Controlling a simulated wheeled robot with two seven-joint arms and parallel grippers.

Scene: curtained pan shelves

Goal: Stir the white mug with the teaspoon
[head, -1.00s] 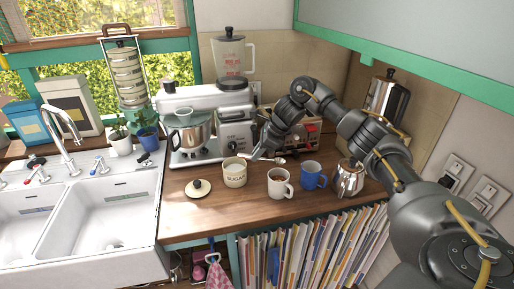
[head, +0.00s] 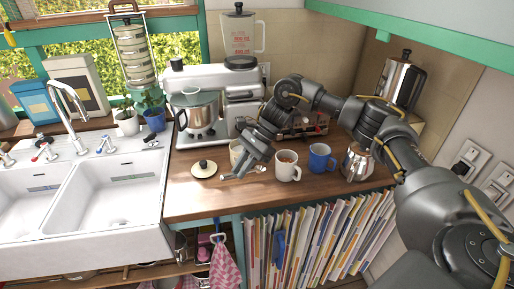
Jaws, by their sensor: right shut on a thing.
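The white mug (head: 288,168) stands upright on the wooden counter with brown liquid inside. My right gripper (head: 232,176) points down in front of the cream sugar pot (head: 235,151), left of the white mug. It is shut on the teaspoon (head: 260,168), whose visible end sticks out to the right, low in the picture beside the mug. The rest of the spoon is hidden by the fingers. The spoon appears outside the mug. My left gripper is not in view.
A blue mug (head: 320,158) and a steel pot (head: 357,163) stand right of the white mug. A round lid (head: 204,169) lies to the left. The sink (head: 110,195) is further left. The counter's front strip is clear.

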